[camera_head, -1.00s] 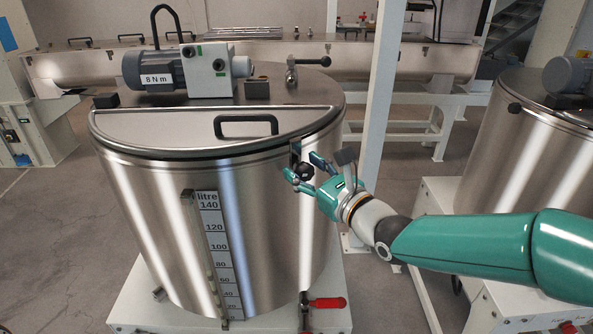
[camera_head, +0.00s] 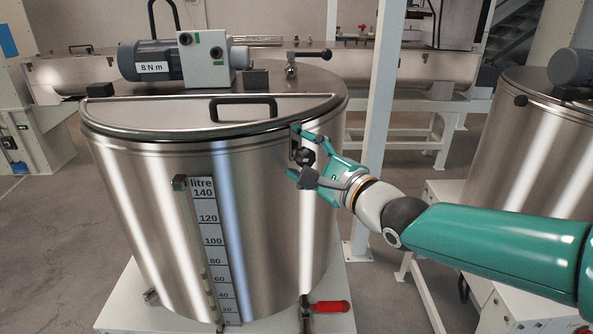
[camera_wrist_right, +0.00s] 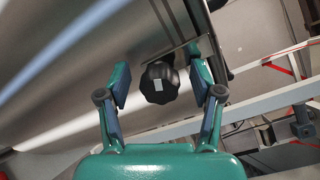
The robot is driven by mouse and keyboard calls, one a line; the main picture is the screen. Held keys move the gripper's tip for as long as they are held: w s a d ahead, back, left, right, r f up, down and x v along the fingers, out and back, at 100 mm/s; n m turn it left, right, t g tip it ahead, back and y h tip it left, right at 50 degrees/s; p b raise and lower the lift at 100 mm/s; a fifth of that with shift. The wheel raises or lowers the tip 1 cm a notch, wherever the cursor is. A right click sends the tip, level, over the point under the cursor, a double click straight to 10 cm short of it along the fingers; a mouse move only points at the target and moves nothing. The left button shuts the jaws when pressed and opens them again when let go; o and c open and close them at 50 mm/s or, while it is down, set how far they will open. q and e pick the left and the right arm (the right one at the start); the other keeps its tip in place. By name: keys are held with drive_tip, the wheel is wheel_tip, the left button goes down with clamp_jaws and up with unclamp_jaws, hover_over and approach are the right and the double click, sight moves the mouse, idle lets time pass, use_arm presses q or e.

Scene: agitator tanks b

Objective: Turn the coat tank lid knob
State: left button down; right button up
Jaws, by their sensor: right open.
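The coat tank (camera_head: 262,210) is a steel drum with a half-opening lid (camera_head: 190,113) that lies shut. The lid knob (camera_head: 307,157) is black and lobed, on the tank's upper right side just below the rim. In the right wrist view the knob (camera_wrist_right: 160,83) shows a small pale square on its face and sits between the two fingers. My right gripper (camera_head: 298,154) is open around the knob, one finger above it and one below. In the right wrist view gaps show between the gripper's fingers (camera_wrist_right: 161,88) and the knob. My left gripper is not in view.
A motor with an "8 N m" label (camera_head: 153,67) and a black handle (camera_head: 243,101) are on the tank's top. A red-handled valve (camera_head: 330,306) is at the tank's foot. A white post (camera_head: 375,120) stands behind my right arm. Another tank (camera_head: 530,150) is at right.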

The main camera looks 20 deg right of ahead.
drive_tip(key=n+b, duration=0.1)
drive_tip(key=n, duration=0.1)
drive_tip(key=n+b, duration=0.2)
drive_tip(key=n, duration=0.1)
drive_tip(key=n+b, duration=0.1)
drive_tip(key=n, duration=0.1)
drive_tip(key=shift+f+n+b, duration=0.25)
drive_tip(key=shift+n+b, duration=0.1)
drive_tip(key=shift+n, duration=0.05)
drive_tip(key=n+b, duration=0.1)
drive_tip(key=n, duration=0.3)
drive_tip(key=shift+r, duration=0.15)
drive_tip(key=n+b, duration=0.1)
drive_tip(key=n, duration=0.1)
drive_tip(key=shift+n+b, duration=0.35)
drive_tip(key=shift+n, duration=0.05)
drive_tip(key=shift+n+b, duration=0.3)
drive_tip(key=shift+n, duration=0.7)
drive_tip(key=n+b, duration=0.1)
drive_tip(key=n, duration=0.6)
clamp_jaws()
